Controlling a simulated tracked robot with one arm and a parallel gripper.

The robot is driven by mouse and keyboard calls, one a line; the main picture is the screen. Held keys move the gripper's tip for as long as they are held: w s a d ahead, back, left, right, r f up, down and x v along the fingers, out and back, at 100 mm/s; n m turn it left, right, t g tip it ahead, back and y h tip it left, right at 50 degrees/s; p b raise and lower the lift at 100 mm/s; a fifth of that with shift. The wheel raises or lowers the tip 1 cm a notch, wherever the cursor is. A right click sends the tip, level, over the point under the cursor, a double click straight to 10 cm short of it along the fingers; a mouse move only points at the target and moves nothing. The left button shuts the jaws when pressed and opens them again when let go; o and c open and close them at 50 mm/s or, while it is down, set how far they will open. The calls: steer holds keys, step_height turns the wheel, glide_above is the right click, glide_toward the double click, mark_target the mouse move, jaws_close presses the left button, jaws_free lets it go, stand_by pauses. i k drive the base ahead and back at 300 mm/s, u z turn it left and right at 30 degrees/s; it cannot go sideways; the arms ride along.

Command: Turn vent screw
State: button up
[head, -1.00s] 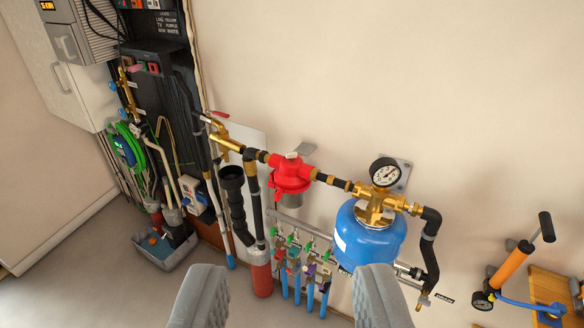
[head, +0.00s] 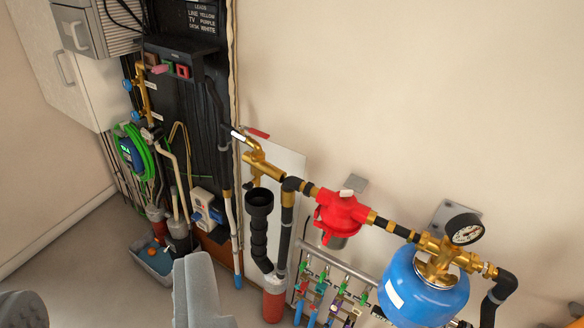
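I cannot pick out the vent screw for certain at this size. The brass manifold (head: 437,258) with a round white-faced gauge (head: 465,229) sits on top of the blue tank (head: 420,292) at the right. A red regulator-like body (head: 340,214) sits on the same pipe run. To its left is a brass valve (head: 262,163) with a red lever. My gripper (head: 108,277) is at the lower left, its two grey fingers wide apart with nothing between them. It appears apart from the pipework.
A black board (head: 185,105) with hoses and sockets stands at the left, beside a white cabinet (head: 85,85). A grey bin (head: 152,262) is on the floor. Several small coloured valves (head: 322,288) hang below the red body. The wall above the pipes is bare.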

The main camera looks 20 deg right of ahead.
mark_target(344, 193)
steer(key=i, duration=0.9)
steer(key=z, duration=0.7)
steer(key=i, duration=0.45)
steer(key=z, duration=0.4)
